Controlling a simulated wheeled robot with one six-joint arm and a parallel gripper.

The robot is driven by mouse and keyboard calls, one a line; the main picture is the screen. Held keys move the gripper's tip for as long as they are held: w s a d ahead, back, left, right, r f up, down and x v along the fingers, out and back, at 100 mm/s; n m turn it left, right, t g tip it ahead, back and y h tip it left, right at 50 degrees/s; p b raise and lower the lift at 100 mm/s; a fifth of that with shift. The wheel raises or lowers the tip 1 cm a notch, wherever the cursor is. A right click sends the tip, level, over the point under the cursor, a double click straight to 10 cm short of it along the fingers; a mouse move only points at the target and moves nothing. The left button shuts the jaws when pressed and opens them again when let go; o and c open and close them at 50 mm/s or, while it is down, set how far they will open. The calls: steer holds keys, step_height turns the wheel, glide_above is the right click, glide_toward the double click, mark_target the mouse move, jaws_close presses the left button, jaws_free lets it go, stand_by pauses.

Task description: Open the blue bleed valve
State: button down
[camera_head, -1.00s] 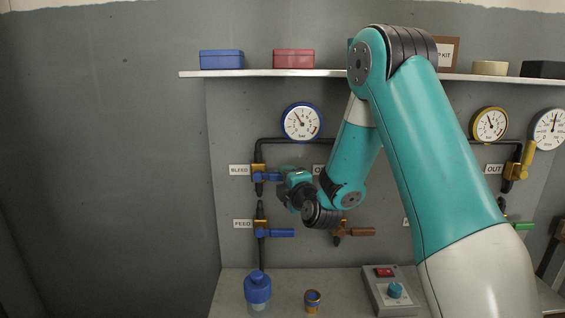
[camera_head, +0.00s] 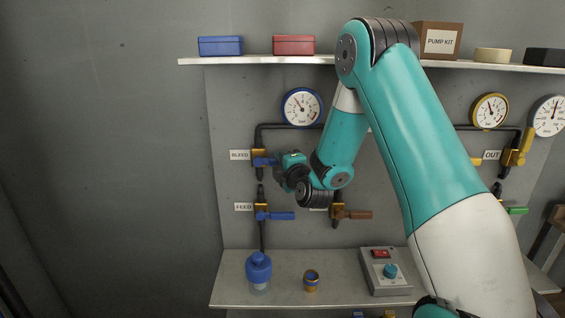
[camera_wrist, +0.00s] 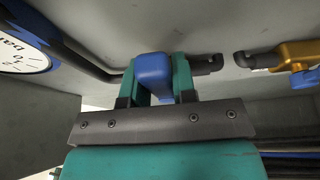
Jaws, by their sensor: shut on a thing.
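The bleed valve (camera_head: 258,155), gold-bodied with a blue lever (camera_head: 265,162), is on a dark pipe beside the BLEED label (camera_head: 240,155). Its lever points right, roughly level, into my gripper (camera_head: 280,166). In the wrist view, my gripper (camera_wrist: 158,80) is shut on the blue lever (camera_wrist: 153,68), with a teal finger on each side. My wrist hides the lever's far end in the head view.
The feed valve (camera_head: 261,212), with its own blue lever, is just below. A blue-rimmed gauge (camera_head: 302,106) hangs above. A bench (camera_head: 335,262) below holds a blue-capped bottle (camera_head: 258,268), a small cup (camera_head: 311,281) and a control box (camera_head: 384,270).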

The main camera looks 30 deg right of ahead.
steer(key=shift+r, duration=0.15)
steer(key=shift+r+n+g+p, duration=0.3)
steer(key=shift+r+n+p, duration=0.25)
steer(key=shift+n+p, duration=0.15)
steer(key=r+n+p, duration=0.1)
steer(key=r+n+g, duration=0.1)
steer(key=n, duration=0.1)
steer(key=shift+w+a+p, duration=0.2)
steer(key=shift+a+p, duration=0.15)
steer(key=shift+p, duration=0.05)
steer(key=shift+w+a+r+n+g+p, duration=0.2)
steer(key=shift+r+n+g+p, duration=0.15)
steer(key=shift+n+p, duration=0.15)
steer(key=shift+w+a+r+n+g+p, duration=0.1)
steer(key=shift+a+r+n+g+p, duration=0.05)
steer(key=shift+r+n+g+p, duration=0.3)
steer(key=shift+w+a+r+n+g+h+p, duration=0.25)
steer(key=shift+a+r+n+g+h+p, duration=0.25)
steer(key=shift+n+p, duration=0.55)
steer(key=a+n+p, duration=0.1)
steer(key=p, duration=0.1)
steer(key=w+a+r+n+g+h+p, duration=0.1)
steer(key=n+p, duration=0.1)
steer(key=shift+w+h, duration=0.1)
steer(key=shift+h, duration=0.2)
steer(key=shift+w+a+f+n+g+h+p, duration=0.15)
steer(key=shift+w+a+n+g+h+p, duration=0.4)
steer(key=shift+n+p, duration=0.6)
steer(key=shift+a, duration=0.1)
